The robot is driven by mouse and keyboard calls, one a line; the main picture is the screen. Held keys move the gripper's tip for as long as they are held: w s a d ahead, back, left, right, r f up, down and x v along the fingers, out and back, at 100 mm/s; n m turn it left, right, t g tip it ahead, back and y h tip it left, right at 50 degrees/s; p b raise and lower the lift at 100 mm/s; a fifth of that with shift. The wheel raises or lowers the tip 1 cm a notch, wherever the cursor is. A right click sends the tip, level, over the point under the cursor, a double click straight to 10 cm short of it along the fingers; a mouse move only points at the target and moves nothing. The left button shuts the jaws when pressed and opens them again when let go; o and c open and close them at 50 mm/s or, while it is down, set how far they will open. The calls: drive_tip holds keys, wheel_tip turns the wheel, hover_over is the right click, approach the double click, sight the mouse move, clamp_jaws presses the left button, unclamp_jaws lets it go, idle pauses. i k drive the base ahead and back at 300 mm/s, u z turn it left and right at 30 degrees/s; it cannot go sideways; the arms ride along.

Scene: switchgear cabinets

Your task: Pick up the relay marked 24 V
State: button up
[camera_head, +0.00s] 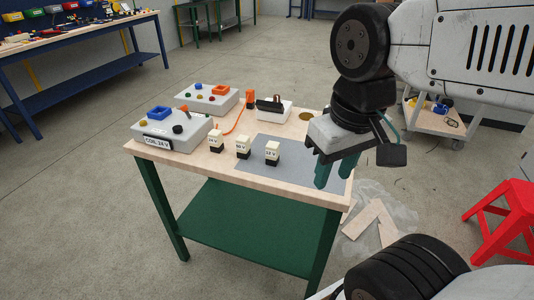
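Three small relays with white tops and black bases stand upright in a row near the front of the table: a left relay (216,140), a middle relay (243,147) and a right relay (272,153). Each has a label on its front. The print is too small to tell surely which reads 24 V; the right one looks like 12 V. My gripper (335,170) points down over the table's right end, to the right of the relays. Its teal fingers are apart with nothing seen between them. It touches no relay.
A grey box labelled COIL 24 V (172,134) stands at the table's left, with another control box (207,97) behind it. A white block with a black top (273,109) stands at the back. A grey mat (262,174) lies at the front right. A red stool (506,215) stands right.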

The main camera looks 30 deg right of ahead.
sight(215, 137)
drive_tip(key=z, duration=1.85)
drive_tip(key=k, duration=0.8)
drive_tip(key=u, duration=0.95)
drive_tip(key=i, duration=1)
